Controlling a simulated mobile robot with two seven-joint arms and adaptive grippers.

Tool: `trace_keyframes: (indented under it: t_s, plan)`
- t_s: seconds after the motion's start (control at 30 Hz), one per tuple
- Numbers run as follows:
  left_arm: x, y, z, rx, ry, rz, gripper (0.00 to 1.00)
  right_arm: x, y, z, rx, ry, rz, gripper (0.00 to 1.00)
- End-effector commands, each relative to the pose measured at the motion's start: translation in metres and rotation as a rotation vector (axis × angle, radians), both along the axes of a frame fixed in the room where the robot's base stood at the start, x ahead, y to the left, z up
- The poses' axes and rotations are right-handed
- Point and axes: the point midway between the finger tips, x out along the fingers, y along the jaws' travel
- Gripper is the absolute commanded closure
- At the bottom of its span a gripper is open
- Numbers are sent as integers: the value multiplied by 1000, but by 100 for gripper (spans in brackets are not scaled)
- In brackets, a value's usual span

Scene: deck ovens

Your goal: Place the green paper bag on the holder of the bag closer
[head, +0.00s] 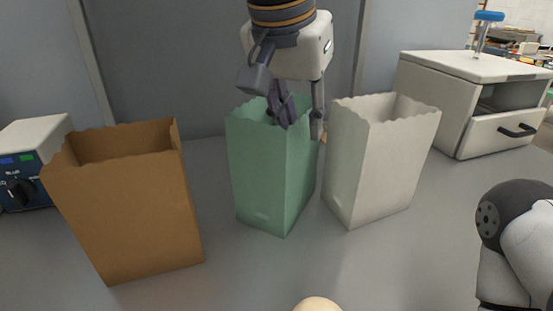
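The green paper bag (262,175) stands upright and open-topped on the grey counter, between a brown bag and a white bag. My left gripper (301,125) comes down from above at the bag's right upper rim. Its fingers are apart, one over the bag's mouth and the other near the outside of the right wall. Whether either finger touches the paper cannot be told. The fingers hide part of the rim. My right gripper is out of view; only part of my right arm shows at the lower right. I cannot identify the bag closer or its holder with certainty.
A brown bag (130,215) stands at left and a white bag (378,165) stands close at right. A blue-fronted device (35,150) is at far left. A white cabinet with a drawer (490,135) is at back right. The front of the counter (245,270) is mostly clear.

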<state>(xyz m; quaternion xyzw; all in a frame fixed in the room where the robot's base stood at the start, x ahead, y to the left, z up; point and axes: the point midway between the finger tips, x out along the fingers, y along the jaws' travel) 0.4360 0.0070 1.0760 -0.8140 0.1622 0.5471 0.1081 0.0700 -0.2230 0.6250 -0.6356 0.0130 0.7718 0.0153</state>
Motion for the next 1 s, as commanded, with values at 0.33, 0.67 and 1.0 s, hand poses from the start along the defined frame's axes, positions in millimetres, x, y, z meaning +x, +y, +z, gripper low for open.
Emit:
trace_keyframes:
  t_s: [0.33, 0.67, 1.0]
  plan:
    - [24, -10, -46, 1, -2, 2, 74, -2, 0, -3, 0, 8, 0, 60]
    - [24, -10, -46, -1, -5, 4, 74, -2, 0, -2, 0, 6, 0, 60]
    - [24, -10, -50, -2, -5, 3, 74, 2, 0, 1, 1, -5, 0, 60]
